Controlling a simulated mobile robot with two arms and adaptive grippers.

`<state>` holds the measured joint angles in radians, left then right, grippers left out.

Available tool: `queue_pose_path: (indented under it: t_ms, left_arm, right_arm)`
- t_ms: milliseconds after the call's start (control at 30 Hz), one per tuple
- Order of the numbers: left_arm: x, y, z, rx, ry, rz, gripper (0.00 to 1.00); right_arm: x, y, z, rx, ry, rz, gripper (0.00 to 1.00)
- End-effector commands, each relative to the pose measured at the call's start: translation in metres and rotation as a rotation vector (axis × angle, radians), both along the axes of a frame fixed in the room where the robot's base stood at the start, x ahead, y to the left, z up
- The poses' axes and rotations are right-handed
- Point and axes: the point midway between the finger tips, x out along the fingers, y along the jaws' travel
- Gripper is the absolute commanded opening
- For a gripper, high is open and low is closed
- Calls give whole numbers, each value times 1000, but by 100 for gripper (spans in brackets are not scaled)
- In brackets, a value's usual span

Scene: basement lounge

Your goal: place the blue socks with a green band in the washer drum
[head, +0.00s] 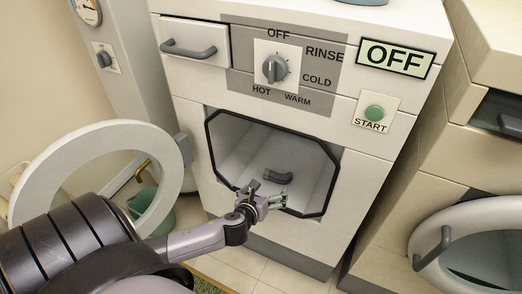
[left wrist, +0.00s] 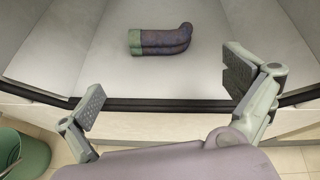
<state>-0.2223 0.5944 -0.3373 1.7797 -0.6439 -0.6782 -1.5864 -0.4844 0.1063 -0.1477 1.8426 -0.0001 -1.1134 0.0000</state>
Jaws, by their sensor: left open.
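The blue socks with a green band (head: 272,177) lie on the floor of the open washer drum (head: 240,150). In the left wrist view the socks (left wrist: 160,40) lie as a bent pair, with the green band at the left end. My left gripper (head: 264,196) is at the lower front edge of the drum opening. In the left wrist view its two fingers (left wrist: 165,90) are spread wide with nothing between them, and the socks lie beyond them, apart from both. My right gripper is not in either view.
The round washer door (head: 168,150) stands swung open to the left, beside my left arm. A green bucket (head: 160,212) stands on the floor behind it. The washer's dial (head: 275,68) and green start button (head: 374,112) are above the opening. Another machine's door (head: 425,240) is at right.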

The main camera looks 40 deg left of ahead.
Motion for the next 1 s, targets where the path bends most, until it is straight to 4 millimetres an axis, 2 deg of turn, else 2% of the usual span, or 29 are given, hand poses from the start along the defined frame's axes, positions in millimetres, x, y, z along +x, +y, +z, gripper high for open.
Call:
queue_pose_path:
  t_ms: [167,300,400,500,600,700,800,1000]
  left_arm:
    - [-50,-22,-53,-562,38,408,100]
    - [-102,-52,-95,-1015,59,847,100]
    - [-140,-78,-119,-1283,64,1183,100]
    - [-173,-105,-134,-1475,57,1495,100]
    - [-197,-127,-143,-1591,44,1742,100]
    - [-212,-140,-146,-1649,30,1899,100]
    - [-217,-146,-147,-1673,22,1968,100]
    - [-218,-147,-148,-1676,19,1977,100]
  right_arm:
    - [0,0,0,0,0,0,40]
    - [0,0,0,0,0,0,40]
    - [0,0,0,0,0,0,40]
    - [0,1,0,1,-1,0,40]
    - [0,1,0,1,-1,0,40]
    - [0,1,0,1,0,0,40]
    - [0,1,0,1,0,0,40]
    - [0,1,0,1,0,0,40]
